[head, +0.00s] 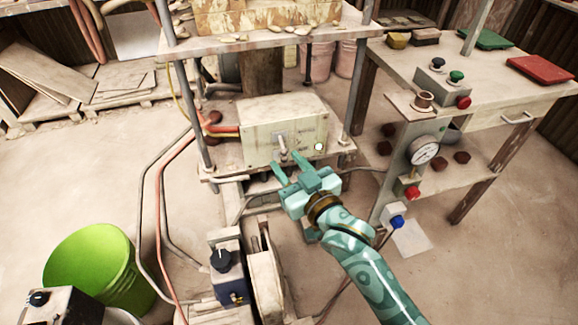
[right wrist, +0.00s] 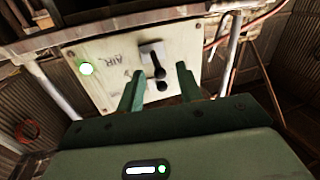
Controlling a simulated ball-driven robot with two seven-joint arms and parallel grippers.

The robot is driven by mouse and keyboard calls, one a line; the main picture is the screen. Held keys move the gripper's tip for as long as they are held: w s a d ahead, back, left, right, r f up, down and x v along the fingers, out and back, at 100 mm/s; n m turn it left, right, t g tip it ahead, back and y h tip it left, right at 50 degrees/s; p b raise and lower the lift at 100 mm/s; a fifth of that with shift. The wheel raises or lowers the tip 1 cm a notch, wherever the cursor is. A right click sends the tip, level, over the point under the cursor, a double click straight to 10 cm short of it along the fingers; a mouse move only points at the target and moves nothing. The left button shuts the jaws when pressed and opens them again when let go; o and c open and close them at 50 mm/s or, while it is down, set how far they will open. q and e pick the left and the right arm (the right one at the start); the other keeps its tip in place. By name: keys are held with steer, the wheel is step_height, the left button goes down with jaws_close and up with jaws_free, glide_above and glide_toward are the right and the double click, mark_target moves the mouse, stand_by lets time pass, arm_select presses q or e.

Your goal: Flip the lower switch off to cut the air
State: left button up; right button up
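A pale control box (head: 262,122) is mounted under the press table, with a lit round lamp (head: 319,147) on its face. The right wrist view shows the box face (right wrist: 110,70) marked "AIR", the lamp (right wrist: 86,69) and a switch with a pale plate (right wrist: 152,50) and a dark lever (right wrist: 159,70). My right gripper (head: 292,166) is just in front of the box. It also shows in the right wrist view (right wrist: 160,84), fingers apart on either side of the lever's end. I cannot tell whether they touch it. My left gripper is not in view.
A bench (head: 468,105) at the right carries a gauge (head: 424,151), a red button (head: 464,102) and red and green plates. Hoses run down left of the box. A green bucket (head: 95,262) and a blue box with a black knob (head: 224,272) stand in front.

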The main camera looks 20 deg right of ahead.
jaws_close()
